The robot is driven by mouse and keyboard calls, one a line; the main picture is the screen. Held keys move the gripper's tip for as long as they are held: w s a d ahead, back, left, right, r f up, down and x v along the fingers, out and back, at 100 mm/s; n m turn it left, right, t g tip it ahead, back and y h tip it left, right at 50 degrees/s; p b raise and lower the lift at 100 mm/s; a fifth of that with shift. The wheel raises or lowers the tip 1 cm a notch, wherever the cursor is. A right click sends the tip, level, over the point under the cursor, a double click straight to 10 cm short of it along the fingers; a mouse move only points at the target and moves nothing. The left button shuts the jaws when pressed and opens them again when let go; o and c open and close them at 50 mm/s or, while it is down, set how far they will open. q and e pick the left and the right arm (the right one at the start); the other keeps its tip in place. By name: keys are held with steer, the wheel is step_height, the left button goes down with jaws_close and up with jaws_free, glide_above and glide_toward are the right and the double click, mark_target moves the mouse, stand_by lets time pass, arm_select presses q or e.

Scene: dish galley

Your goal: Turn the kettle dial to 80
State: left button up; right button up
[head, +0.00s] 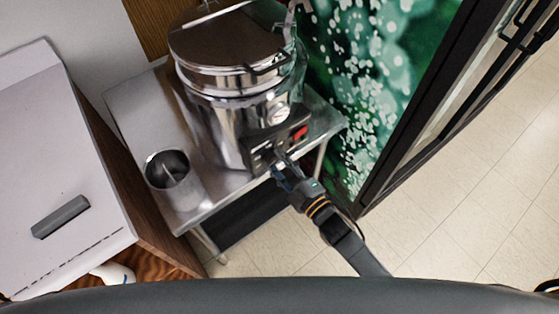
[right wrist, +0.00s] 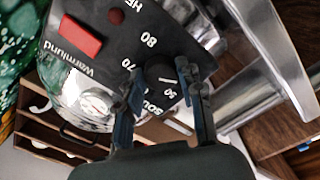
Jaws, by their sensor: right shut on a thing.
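The steel kettle (head: 212,125) stands on a metal table, with a black control panel (head: 262,158) low on its front. In the right wrist view, the black dial (right wrist: 161,71) sits on the panel among white marks such as 50, 70 and 80 (right wrist: 149,40). A small white line on the dial appears to face the 50 side, though the exact setting is hard to read. My right gripper (head: 279,172) is at the panel. In the right wrist view its two fingers (right wrist: 165,92) are on either side of the dial, shut on it. My left gripper is out of view.
A red switch (right wrist: 81,36) is on the same panel, and a round gauge (head: 279,113) is above it. A steel cup (head: 168,169) stands on the metal table (head: 207,196) left of the kettle. A white-topped counter (head: 55,150) is at the left. Tiled floor is open at right.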

steer(key=m+p, duration=0.1)
steer(key=m, duration=1.1)
steer(key=shift+s+a+f+p, duration=0.1)
steer(key=shift+f+p, duration=0.05)
steer(key=shift+p, duration=0.15)
steer(key=m, duration=0.5)
steer(key=shift+a, duration=0.1)
steer(key=m+b, duration=0.1)
steer(key=m, duration=0.5)
steer(key=shift+s, duration=0.15)
steer(key=shift+a, duration=0.1)
steer(key=o, duration=1.1)
steer(key=shift+o, duration=0.2)
